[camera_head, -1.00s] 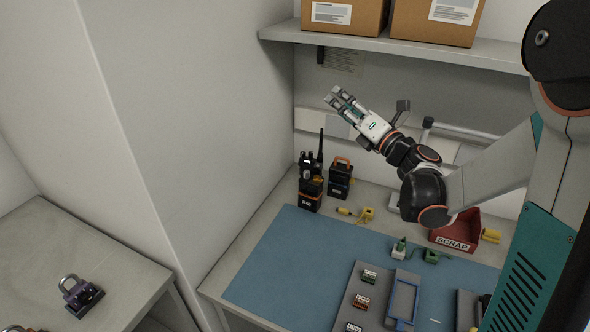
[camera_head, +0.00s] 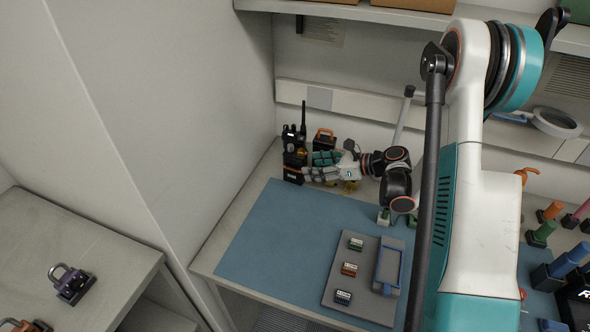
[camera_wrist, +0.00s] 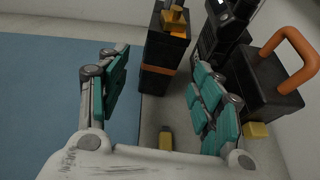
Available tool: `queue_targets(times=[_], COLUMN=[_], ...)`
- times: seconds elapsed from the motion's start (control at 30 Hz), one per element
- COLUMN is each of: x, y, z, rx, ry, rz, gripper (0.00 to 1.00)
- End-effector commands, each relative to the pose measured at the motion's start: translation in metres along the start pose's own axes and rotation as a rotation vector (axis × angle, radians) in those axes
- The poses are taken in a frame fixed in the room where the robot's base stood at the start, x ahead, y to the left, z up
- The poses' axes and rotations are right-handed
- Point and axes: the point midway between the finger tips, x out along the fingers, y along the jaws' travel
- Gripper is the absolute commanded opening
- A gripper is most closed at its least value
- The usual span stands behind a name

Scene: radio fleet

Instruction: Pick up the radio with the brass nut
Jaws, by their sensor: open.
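A black, block-shaped unit (camera_head: 293,177) with an orange band stands at the back left of the bench. It also shows in the wrist view (camera_wrist: 160,52), with a brass-yellow piece (camera_wrist: 174,20) on top that looks like the brass nut. A black radio (camera_wrist: 208,40) with a keypad-like face stands just behind it; its antenna (camera_head: 304,118) rises in the head view. My gripper (camera_head: 309,167) is open, low and to the right of the black unit. In the wrist view the unit lies ahead between my spread fingers (camera_wrist: 157,65), with nothing gripped.
A black box with an orange handle (camera_wrist: 272,85) stands close beside my right finger in the wrist view. A small yellow piece (camera_wrist: 165,139) lies between the fingers. The blue mat (camera_head: 270,235) is clear at left; a grey tray (camera_head: 330,290) lies farther front. The wall is close behind.

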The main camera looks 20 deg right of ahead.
Motion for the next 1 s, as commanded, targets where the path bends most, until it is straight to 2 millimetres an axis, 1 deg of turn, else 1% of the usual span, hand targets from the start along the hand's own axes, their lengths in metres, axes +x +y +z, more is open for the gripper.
queue_targets(times=[0.03, 0.1, 0.37, 0.43, 0.7, 0.8, 0.97, 1.0], x=[0.01, 0.018, 0.032, 0.039, 0.076, 0.08, 0.079, 0.079], y=[0.0, 0.0, 0.0, 0.0, 0.0, 0.0, 0.0, 0.0], z=[-0.002, -0.001, 0.0, -0.001, -0.002, -0.001, 0.0, 0.0], rx=[-0.001, 0.0, 0.001, 0.001, 0.001, 0.002, 0.002, 0.002], ry=[0.0, 0.0, -0.001, -0.001, -0.002, -0.002, -0.002, -0.002], rz=[0.001, 0.002, -0.001, 0.001, 0.0, -0.001, -0.001, -0.001], gripper=[0.6, 0.6, 0.6, 0.6, 0.6, 0.6, 0.6, 0.53])
